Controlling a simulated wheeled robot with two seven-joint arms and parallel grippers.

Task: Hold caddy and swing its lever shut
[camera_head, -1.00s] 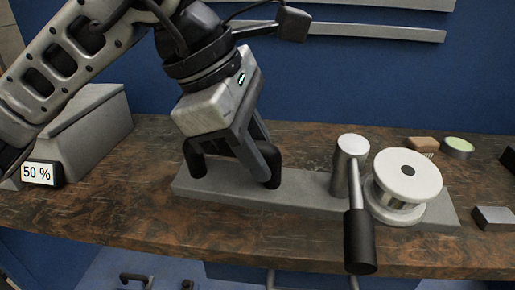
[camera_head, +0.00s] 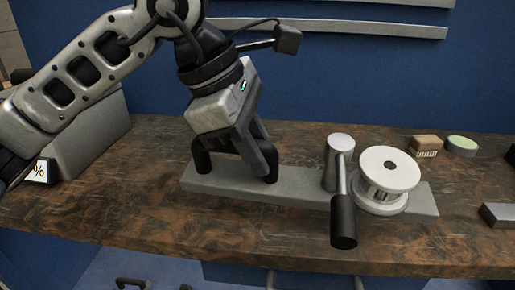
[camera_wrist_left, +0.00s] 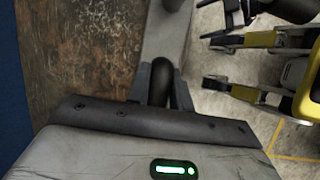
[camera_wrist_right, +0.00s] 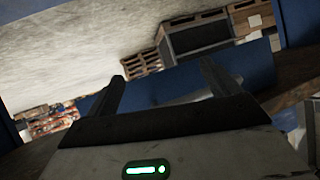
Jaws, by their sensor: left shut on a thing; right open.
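The caddy is a long grey plate (camera_head: 300,194) on the brown bench. It has a black bow handle (camera_head: 202,164) at its left, and a metal post and white spool (camera_head: 388,168) at its right. A lever with a black grip (camera_head: 343,222) runs from the post toward me, its grip out past the plate's front edge. My left gripper (camera_head: 256,160) is shut on the handle. The handle also shows between the fingers in the left wrist view (camera_wrist_left: 161,80). My right gripper (camera_wrist_right: 161,76) is open and empty, seen only in its own wrist view, away from the caddy.
A brush (camera_head: 425,144), a round green-topped tin (camera_head: 462,145) and a grey block (camera_head: 497,214) lie on the bench at the right. A grey box (camera_head: 92,135) and a partly hidden display (camera_head: 40,172) are at the left. The bench front is clear.

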